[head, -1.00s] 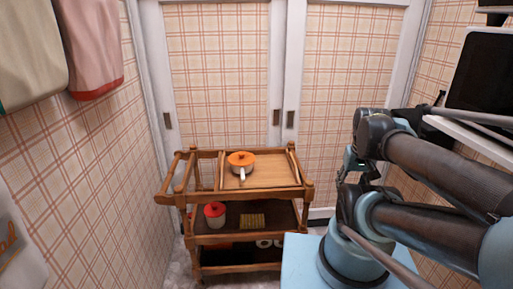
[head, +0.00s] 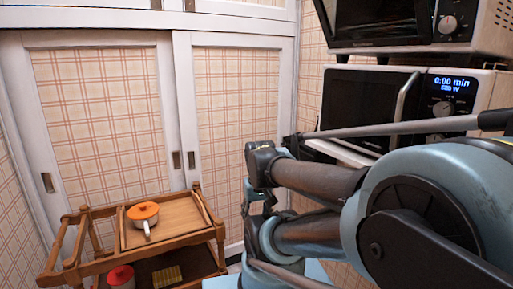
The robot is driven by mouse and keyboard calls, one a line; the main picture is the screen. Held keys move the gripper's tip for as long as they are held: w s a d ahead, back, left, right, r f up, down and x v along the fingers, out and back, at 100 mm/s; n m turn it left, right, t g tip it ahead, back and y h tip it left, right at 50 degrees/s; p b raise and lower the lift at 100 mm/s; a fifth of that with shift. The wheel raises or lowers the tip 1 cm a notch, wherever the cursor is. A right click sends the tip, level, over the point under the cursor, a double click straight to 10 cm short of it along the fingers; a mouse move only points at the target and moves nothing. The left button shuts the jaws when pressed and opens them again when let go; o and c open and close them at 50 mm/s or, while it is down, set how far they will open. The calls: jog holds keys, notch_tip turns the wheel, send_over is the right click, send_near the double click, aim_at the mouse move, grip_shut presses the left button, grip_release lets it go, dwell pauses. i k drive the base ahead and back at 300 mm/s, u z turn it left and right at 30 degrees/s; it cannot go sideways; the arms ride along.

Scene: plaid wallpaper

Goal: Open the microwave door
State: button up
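The white microwave (head: 487,91) sits at the right in the head view, with a dark door (head: 362,97), an upright pale handle (head: 401,98) at the door's right edge, and a lit display reading 0:00 min. Its door looks shut. My arm passes in front of its lower part and hides some of it. The folded arm fills the lower right, left of and below the microwave. I cannot make out any gripper fingers; nothing visible touches the handle.
A second, dark oven (head: 385,22) stands above the microwave. A wooden cart (head: 190,239) with an orange-lidded pot (head: 143,213) stands at lower left. A red-lidded pot (head: 120,277) is on its lower shelf. Sliding doors (head: 110,130) close off the back.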

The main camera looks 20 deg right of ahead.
aim_at(352, 104)
jog(key=z, duration=0.1)
jog(key=k, duration=1.5)
jog(key=u, duration=0.4)
